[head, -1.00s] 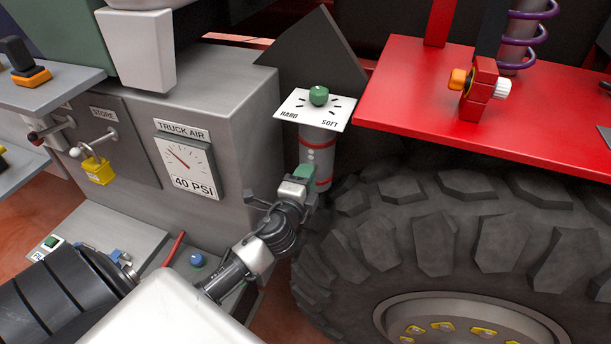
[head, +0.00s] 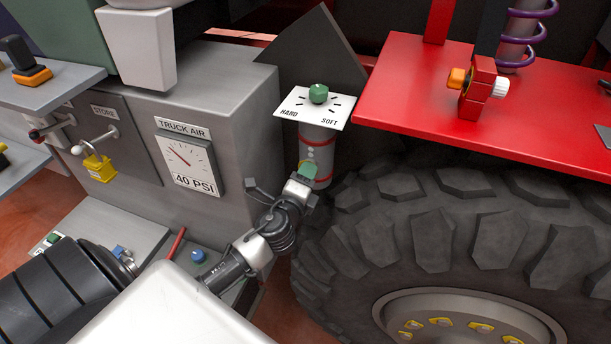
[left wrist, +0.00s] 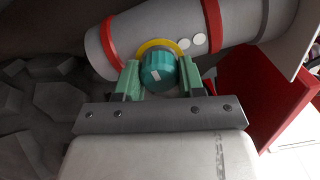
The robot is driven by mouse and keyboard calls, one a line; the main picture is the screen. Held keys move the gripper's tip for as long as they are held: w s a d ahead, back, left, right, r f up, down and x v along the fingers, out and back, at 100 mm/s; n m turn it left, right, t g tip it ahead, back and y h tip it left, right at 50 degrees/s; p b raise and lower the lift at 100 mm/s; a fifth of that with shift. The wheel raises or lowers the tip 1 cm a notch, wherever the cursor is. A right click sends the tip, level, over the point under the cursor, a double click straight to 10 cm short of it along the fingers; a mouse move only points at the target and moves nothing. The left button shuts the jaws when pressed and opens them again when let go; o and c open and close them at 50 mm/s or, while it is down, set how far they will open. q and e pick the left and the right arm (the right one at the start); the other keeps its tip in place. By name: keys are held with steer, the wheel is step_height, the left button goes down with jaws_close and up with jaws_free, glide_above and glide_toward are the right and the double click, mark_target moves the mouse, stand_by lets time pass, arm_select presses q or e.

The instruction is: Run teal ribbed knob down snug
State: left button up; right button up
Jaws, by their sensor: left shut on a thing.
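The teal ribbed knob (left wrist: 158,71) shows in the left wrist view, with a small white mark on its face. It sits against a yellow ring (left wrist: 165,46) on the side of a grey cylinder (left wrist: 125,42) with red bands. My left gripper (left wrist: 160,78) has its green fingers on both sides of the knob and is shut on it. In the head view my left gripper (head: 305,172) is at the lower part of the grey cylinder (head: 318,147), and it hides the knob there. My right gripper is not in view.
A white HARD/SOFT plate (head: 312,108) with a green dial (head: 318,93) tops the cylinder. The big tyre (head: 440,235) is close on the right, below a red panel (head: 420,90). A grey cabinet (head: 225,110) with a gauge (head: 188,165) stands left.

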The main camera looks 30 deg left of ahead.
arm_select(q)
steer(key=shift+f, duration=0.2)
steer(key=o, duration=0.9)
steer(key=shift+s+r, duration=0.1)
steer(key=shift+r, duration=0.05)
steer(key=shift+o, duration=0.2)
steer(key=b+v, duration=0.3)
steer(key=v, duration=0.7)
steer(key=shift+s, duration=0.4)
